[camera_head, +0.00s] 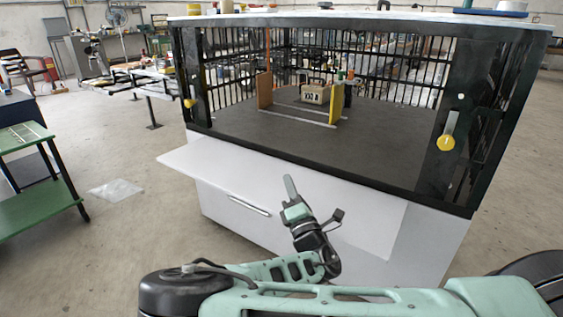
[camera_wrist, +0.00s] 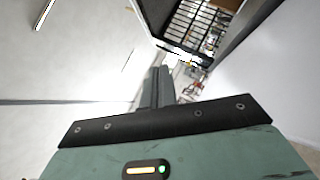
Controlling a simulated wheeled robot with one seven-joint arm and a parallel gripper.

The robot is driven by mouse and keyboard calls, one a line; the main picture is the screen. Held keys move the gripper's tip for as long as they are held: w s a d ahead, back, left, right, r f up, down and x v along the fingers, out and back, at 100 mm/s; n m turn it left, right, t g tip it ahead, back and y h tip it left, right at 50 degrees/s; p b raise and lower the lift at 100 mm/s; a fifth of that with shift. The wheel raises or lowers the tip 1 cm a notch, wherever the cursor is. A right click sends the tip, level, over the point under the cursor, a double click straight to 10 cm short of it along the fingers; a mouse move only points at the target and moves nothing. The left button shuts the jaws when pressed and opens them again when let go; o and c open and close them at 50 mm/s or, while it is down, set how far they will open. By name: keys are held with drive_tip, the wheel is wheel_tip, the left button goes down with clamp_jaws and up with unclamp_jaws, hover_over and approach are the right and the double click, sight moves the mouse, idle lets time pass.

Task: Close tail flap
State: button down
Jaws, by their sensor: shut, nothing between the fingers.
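The tail flap (camera_head: 350,215) is a pale panel that juts outward, lowered, from below the dark cage opening (camera_head: 330,165) in the head view. Its left corner sticks out past the cabinet's side. My gripper (camera_head: 290,186) overlaps the middle of the flap in the head view, with its fingers pointing up toward the cage's front sill. I cannot tell whether it touches the flap. The fingers are together and empty; they also show in the wrist view (camera_wrist: 158,88). My wrist and arm hide part of the flap and the cabinet front.
A yellow-knobbed latch (camera_head: 446,142) is on the right post, and another yellow knob (camera_head: 189,103) on the left. A labelled box (camera_head: 316,94) stands inside the cage. A green table (camera_head: 38,186) stands at left. The floor between table and cabinet is mostly clear.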

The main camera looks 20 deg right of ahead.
drive_tip(key=w+d+r, duration=0.4)
drive_tip(key=w+r, duration=0.2)
drive_tip(key=w, duration=0.4)
drive_tip(key=shift+w+r+p, duration=0.25)
drive_tip(key=shift+w+p, duration=0.05)
drive_tip(key=shift+s, duration=0.1)
idle(1.3)
